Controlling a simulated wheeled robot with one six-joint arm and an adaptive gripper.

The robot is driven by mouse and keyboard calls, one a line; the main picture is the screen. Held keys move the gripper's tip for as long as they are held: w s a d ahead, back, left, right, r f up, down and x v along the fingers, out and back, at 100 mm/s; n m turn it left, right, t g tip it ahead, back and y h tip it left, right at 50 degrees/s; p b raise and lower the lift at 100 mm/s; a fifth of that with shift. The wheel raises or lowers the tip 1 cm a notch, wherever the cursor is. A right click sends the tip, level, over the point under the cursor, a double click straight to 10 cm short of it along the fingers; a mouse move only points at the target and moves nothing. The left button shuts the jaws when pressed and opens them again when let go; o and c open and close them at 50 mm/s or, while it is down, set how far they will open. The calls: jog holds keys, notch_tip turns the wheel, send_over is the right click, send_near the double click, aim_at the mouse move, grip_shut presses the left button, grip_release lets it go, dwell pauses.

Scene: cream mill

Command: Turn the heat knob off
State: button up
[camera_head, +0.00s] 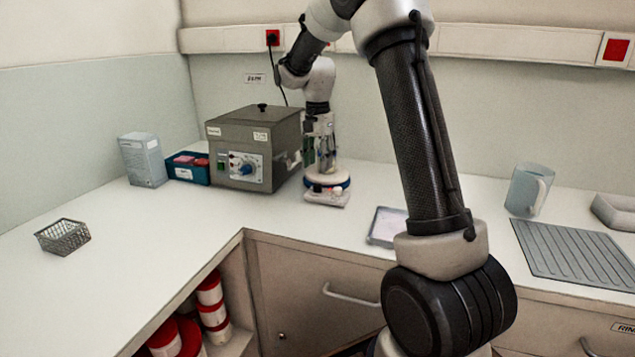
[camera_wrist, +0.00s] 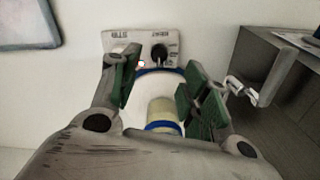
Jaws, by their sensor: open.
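The heat knob (camera_wrist: 158,52) is a round black knob beside an upside-down HEAT label on the pale front panel (camera_wrist: 117,42) of a small hotplate stirrer. The hotplate stirrer (camera_head: 340,202) stands on the counter right of the grey box in the head view. A round white top with a blue rim (camera_wrist: 137,92) sits above the panel, with a yellowish cylinder (camera_wrist: 163,112) on it. My gripper (camera_wrist: 160,82) is open, its green-padded fingers on either side of the white top; the knob lies beyond them, untouched. The knob's setting is too small to read.
A grey box (camera_head: 250,130) with a blue knob stands close left of my gripper. The counter front-left is clear except for a wire basket (camera_head: 63,236).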

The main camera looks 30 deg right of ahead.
aim_at(318, 185)
notch_tip(318, 185, down, 7)
jog(key=shift+s+r, duration=0.1)
dwell(0.3)
grip_shut()
